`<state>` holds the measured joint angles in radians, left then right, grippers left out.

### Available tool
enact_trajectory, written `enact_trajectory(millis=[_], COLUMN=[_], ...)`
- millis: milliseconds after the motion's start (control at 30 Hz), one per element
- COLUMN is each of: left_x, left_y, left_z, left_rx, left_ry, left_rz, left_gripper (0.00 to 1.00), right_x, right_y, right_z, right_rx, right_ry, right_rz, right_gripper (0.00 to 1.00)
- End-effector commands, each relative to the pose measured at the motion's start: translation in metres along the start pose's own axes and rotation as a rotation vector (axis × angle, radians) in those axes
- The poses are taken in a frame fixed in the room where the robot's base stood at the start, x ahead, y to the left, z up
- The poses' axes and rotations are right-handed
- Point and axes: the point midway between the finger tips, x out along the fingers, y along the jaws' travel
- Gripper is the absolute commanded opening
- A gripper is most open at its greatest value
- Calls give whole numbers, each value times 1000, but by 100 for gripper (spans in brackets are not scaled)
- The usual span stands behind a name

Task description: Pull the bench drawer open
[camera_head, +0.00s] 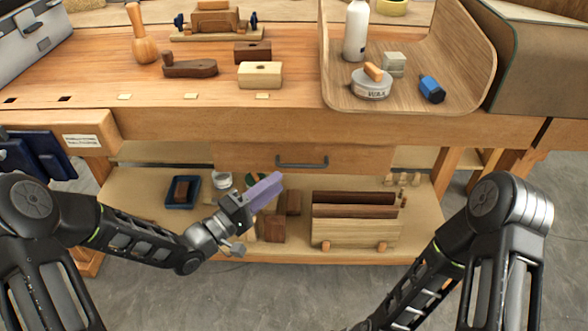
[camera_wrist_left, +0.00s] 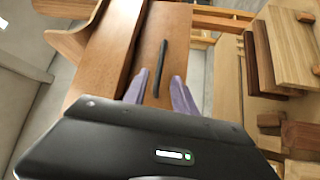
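The bench drawer (camera_head: 250,157) is a wooden front below the benchtop and appears closed, flush under the top. Its dark bar handle (camera_head: 302,163) runs across its middle. My left gripper (camera_head: 265,190) has purple fingers and is in front of and below the handle's left end, apart from it in the head view. In the left wrist view the two fingertips (camera_wrist_left: 163,86) are spread with nothing between them, and the dark handle (camera_wrist_left: 160,68) lies just ahead, between their lines. My right gripper is out of view; only my right arm's links show at lower right.
The benchtop (camera_head: 200,95) holds a mallet (camera_head: 145,38), a plane (camera_head: 190,67) and a curved wooden tray (camera_head: 450,75) with a white bottle (camera_head: 356,30). The lower shelf (camera_head: 130,190) carries a wooden crate (camera_head: 355,233) and a blue tray (camera_head: 170,203). Grey floor is clear in front.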

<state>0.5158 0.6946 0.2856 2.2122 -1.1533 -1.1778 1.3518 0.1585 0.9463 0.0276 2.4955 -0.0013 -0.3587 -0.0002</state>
Motion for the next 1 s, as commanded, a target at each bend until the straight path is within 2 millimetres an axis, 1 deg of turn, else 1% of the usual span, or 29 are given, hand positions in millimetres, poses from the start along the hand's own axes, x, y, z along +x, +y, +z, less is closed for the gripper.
enact_trajectory(millis=[300, 400, 500, 800, 867, 1000], left_x=[47, 60, 68, 70, 70, 70], left_y=[0, -1, 0, 0, 0, 0], left_z=[2, 1, 0, 0, 0, 0], left_rx=[1, 0, 0, 0, 0, 0], left_ry=[-3, -1, -1, 1, 1, 1], left_rz=[2, 1, 1, 0, 0, 0], left_gripper=[32, 32, 32, 32, 28, 17], right_x=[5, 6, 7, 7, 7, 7], right_y=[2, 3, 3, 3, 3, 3], right_z=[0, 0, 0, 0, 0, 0], right_rx=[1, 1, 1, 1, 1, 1], right_ry=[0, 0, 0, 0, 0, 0], right_rz=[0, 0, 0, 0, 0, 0], right_gripper=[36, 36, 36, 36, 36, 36])
